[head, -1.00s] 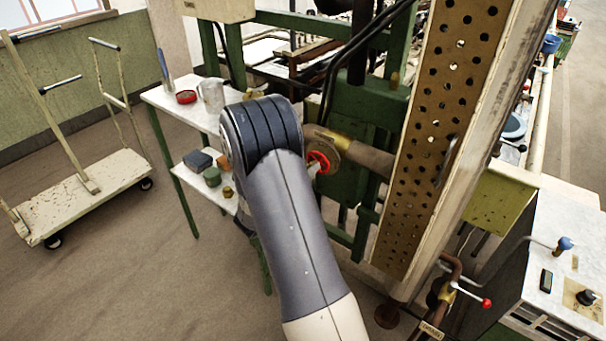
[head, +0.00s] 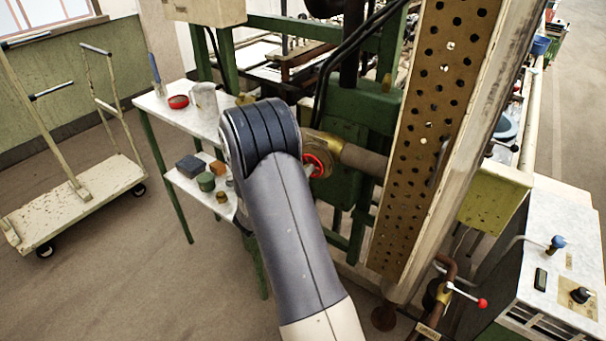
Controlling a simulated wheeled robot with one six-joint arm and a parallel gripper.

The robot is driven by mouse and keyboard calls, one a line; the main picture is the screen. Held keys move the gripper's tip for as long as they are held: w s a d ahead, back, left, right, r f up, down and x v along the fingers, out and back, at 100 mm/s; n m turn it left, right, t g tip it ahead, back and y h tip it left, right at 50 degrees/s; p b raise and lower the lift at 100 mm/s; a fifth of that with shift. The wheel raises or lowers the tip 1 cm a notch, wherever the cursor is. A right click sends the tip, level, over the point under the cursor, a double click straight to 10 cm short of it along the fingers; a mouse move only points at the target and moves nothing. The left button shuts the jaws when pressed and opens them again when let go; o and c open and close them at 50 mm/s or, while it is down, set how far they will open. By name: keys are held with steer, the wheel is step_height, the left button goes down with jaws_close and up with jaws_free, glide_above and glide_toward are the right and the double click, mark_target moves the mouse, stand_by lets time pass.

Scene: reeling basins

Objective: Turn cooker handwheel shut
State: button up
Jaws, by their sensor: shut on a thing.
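The red handwheel (head: 317,163) sits at the end of a brass-coloured valve on a horizontal pipe, just right of my arm. Only part of its red rim shows. My arm's large grey link and dark elbow cover its left side. A small pale piece of my gripper (head: 309,171) shows against the wheel's rim, and it is shut on the wheel. The rest of the gripper is hidden behind my arm, so the exact hold cannot be seen.
A white-topped table (head: 205,122) with a jug and a red dish stands left of my arm. A flat trolley (head: 75,205) stands farther left. A perforated post (head: 430,140) rises close right of the wheel. Bare floor lies at the lower left.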

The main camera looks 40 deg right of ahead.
steer(key=m+b, duration=2.5)
steer(key=b, duration=0.8)
steer(key=o, duration=0.9)
steer(key=shift+c, duration=0.2)
steer(key=shift+a, duration=0.1)
